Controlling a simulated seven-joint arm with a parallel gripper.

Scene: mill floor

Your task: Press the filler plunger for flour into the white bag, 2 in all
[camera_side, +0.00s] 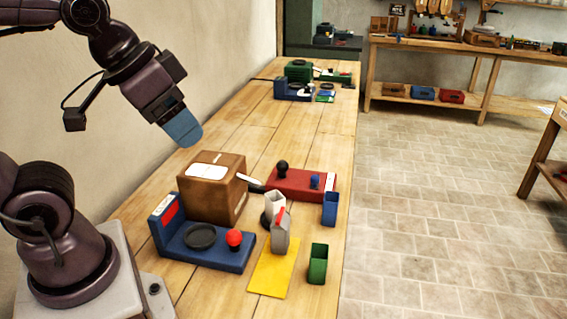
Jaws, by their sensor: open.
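My gripper (185,132), with blue fingertips, hangs in the air at the upper left, above and behind the cardboard box and apart from everything. Its fingers overlap from this side, with nothing visible between them. A blue device (205,245) has an upright panel, a dark round dish and a red ball knob (234,238). A red device (305,183) behind it carries a black ball knob (282,168) and a small blue part. I cannot tell which knob is the flour plunger. A white open-topped bag (275,204) stands behind a greyish-white container with a red strip (281,238), which partly hides it.
A brown cardboard box (210,190) stands behind the blue device. A yellow mat (272,270) lies at the front. A blue cup (330,210) and a green cup (318,264) stand near the table's right edge. The table's middle is clear; more devices stand at its far end.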

